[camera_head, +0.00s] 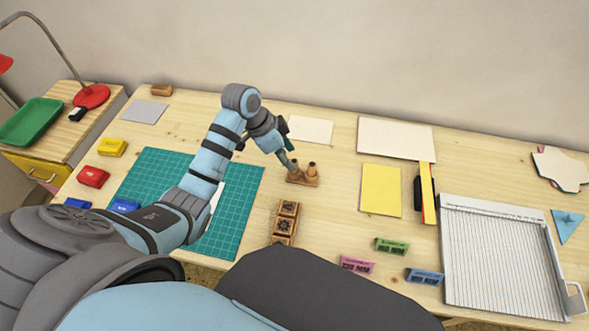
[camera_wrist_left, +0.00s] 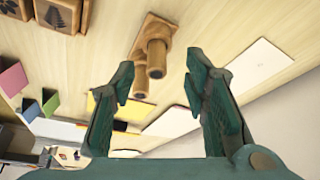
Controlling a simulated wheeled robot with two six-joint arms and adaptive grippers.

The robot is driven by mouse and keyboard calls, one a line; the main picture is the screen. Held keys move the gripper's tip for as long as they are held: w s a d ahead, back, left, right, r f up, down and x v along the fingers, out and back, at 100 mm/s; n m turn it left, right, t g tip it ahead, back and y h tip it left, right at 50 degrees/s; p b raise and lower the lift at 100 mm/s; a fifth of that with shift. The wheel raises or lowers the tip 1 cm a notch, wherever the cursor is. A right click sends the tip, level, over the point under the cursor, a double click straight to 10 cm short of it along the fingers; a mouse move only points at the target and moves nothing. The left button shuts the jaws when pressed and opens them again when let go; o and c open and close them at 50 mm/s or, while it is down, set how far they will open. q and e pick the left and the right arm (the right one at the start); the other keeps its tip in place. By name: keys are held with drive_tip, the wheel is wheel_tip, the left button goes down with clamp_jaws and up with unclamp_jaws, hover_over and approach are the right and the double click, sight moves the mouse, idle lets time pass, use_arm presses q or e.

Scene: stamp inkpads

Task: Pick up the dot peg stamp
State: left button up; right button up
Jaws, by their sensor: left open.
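A small wooden stand (camera_head: 305,182) holds two upright wooden pegs (camera_head: 311,167) near the middle of the table. In the left wrist view the pegs (camera_wrist_left: 156,57) show ahead, between and beyond my fingers. I cannot tell which one is the dot peg stamp; their stamping faces are hidden. My left gripper (camera_head: 287,163) is at the left of the stand, close to the pegs and partly in front of them. In its wrist view the gripper (camera_wrist_left: 160,84) is open, with nothing held between its fingers. My right gripper is not in view.
A wooden tray (camera_head: 285,222) of square stamps lies nearer, left of the stand. A green cutting mat (camera_head: 240,215) lies to the left, with colored inkpads beyond. A yellow sheet (camera_head: 381,190) and a paper trimmer (camera_head: 500,250) lie to the right. Bare table surrounds the stand.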

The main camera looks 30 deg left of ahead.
use_arm(q)
drive_tip(key=x, duration=0.3)
drive_tip(key=shift+d+f+b, duration=0.25)
drive_tip(key=shift+f+b, duration=0.05)
drive_tip(key=shift+b, duration=0.05)
drive_tip(key=shift+s+r, duration=0.1)
drive_tip(key=shift+c, duration=0.3)
drive_tip(key=c, duration=0.8)
drive_tip(key=shift+c, duration=0.2)
wheel_tip(320, 180, up, 20)
drive_tip(key=p, duration=0.8)
drive_tip(key=shift+p, duration=0.4)
